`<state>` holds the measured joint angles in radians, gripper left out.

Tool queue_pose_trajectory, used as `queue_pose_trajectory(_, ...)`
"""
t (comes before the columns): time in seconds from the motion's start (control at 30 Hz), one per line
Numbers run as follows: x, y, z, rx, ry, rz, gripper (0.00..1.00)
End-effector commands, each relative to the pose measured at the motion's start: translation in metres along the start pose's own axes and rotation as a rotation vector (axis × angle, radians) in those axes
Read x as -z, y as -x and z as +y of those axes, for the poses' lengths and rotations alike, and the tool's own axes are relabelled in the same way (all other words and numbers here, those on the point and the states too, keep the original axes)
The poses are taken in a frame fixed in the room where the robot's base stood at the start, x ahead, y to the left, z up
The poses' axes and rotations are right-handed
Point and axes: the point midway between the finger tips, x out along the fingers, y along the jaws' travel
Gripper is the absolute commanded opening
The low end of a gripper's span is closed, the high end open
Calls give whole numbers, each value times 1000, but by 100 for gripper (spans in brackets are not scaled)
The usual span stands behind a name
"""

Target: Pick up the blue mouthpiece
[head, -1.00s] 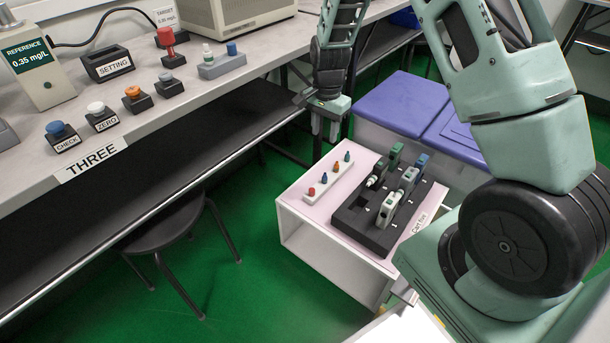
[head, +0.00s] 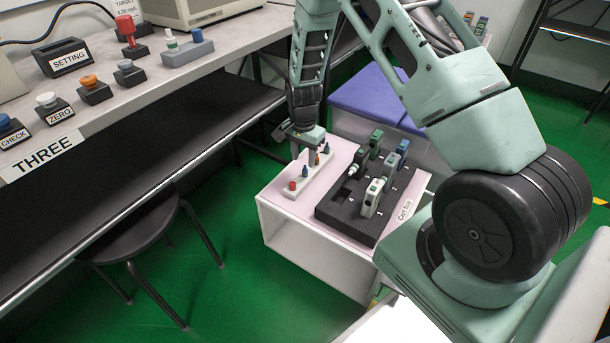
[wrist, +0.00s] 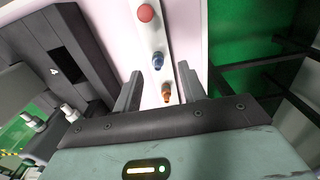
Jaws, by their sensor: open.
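The blue mouthpiece (head: 305,172) stands on a white strip (head: 311,180) on the cart top, between a red mouthpiece (head: 292,185) and an orange one (head: 317,159). My gripper (head: 303,152) is open and empty, pointing down above the strip. In the wrist view, the blue mouthpiece (wrist: 157,61) lies near the line between my two fingertips (wrist: 159,70), a little beyond them. The orange mouthpiece (wrist: 166,94) shows between my fingers, nearer the palm. Neither finger visibly touches a mouthpiece. A teal mouthpiece (head: 326,147) stands at the far end of the strip, beside my gripper.
A dark foam tray (head: 340,213) with several handheld testers sits right of the strip. A black stool (head: 130,225) stands at left.

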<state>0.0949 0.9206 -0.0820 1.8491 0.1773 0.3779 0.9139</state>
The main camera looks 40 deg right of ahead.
Motion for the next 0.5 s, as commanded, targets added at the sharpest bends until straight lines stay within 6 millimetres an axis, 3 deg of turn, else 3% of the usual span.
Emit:
queue_pose_trajectory(0.23,2,-40,4,-2,2,-2,41)
queue_pose_trajectory(0.5,3,-46,4,0,1,0,41)
